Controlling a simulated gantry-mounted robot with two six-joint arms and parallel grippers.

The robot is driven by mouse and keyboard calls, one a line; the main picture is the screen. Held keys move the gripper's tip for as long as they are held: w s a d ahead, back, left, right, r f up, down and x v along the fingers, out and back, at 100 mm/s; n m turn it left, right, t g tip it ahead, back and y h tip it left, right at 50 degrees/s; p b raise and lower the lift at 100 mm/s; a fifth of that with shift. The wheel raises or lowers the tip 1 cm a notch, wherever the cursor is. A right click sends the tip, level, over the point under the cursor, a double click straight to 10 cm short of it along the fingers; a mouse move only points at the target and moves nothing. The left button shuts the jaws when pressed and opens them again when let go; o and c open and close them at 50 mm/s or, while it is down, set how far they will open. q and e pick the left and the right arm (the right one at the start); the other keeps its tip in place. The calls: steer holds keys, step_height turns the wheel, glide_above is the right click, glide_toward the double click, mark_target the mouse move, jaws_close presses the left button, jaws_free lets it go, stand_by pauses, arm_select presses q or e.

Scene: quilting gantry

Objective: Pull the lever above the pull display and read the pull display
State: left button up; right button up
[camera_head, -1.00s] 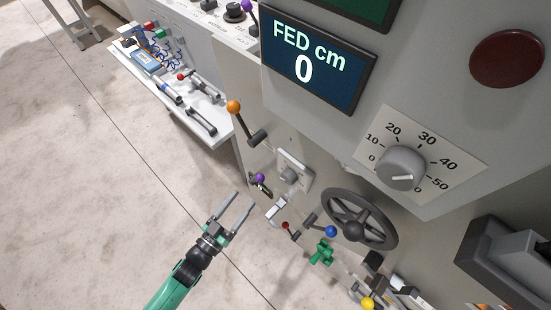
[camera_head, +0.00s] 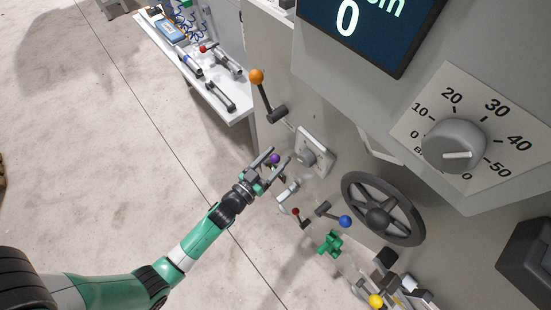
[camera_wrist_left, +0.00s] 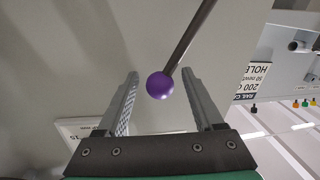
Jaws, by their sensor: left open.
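In the left wrist view, the purple knob (camera_wrist_left: 160,86) is at the end of a thin dark rod (camera_wrist_left: 188,42) that runs up and right. My left gripper (camera_head: 279,156) is open, and its fingers appear on either side of the knob, with visible gaps in the wrist view. A dark display (camera_head: 372,28) shows "0" with "cm" partly cut off at the top. I see no display labelled pull. My right gripper is out of view.
An orange-knobbed lever (camera_head: 257,77), a dial on a white plate (camera_head: 308,155), a dark handwheel (camera_head: 384,209), a blue-knobbed lever (camera_head: 344,221) and a red knob (camera_head: 296,211) crowd the panel nearby. A white table (camera_head: 212,97) with tools stands behind.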

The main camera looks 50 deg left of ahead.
arm_select(q)
jaws_close()
stand_by(0.3)
stand_by(1.1)
